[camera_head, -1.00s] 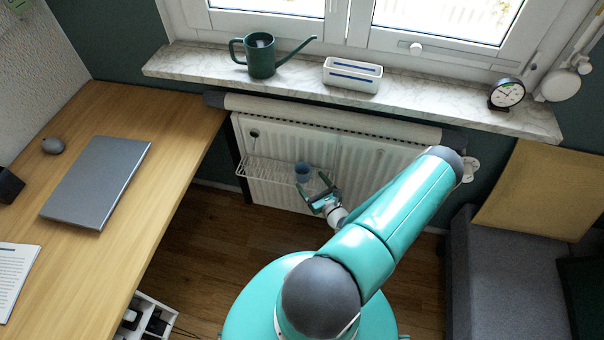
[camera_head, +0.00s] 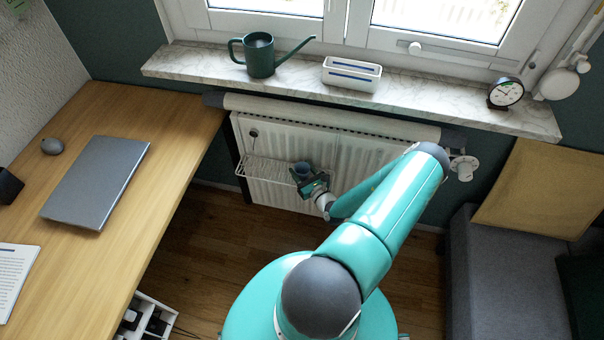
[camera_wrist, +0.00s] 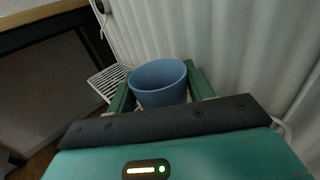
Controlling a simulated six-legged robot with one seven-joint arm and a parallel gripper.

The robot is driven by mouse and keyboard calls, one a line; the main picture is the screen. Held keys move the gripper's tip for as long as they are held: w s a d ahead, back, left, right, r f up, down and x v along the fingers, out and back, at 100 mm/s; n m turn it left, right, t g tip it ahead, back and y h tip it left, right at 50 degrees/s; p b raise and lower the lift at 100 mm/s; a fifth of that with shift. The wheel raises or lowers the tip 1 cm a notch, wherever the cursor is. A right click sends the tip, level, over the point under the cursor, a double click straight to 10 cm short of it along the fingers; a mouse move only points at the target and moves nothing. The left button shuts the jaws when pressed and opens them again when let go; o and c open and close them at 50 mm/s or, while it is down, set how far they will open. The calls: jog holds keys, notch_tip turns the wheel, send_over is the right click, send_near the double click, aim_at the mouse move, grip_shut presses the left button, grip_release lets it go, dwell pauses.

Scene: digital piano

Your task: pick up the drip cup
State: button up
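The drip cup is a small blue cup (camera_head: 301,169) at the right end of a white wire rack hung on the radiator. In the wrist view the cup (camera_wrist: 160,82) stands upright between the two green fingers of my gripper (camera_wrist: 162,88). In the head view my gripper (camera_head: 308,180) is at the cup, and its fingers partly cover it. The fingers are apart, one on each side of the cup. A small gap seems to show beside the cup, but contact is hard to judge. The cup's lower part is hidden.
The wire rack (camera_head: 262,169) runs left from the cup along the white radiator (camera_head: 365,160). Above is a marble sill (camera_head: 430,97) with a green watering can (camera_head: 260,57), a white planter (camera_head: 352,75) and a clock (camera_head: 506,94). A wooden desk (camera_head: 150,130) stands left.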

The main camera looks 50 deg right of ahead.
jog(key=shift+c, duration=0.8)
jog(key=shift+r, duration=0.15)
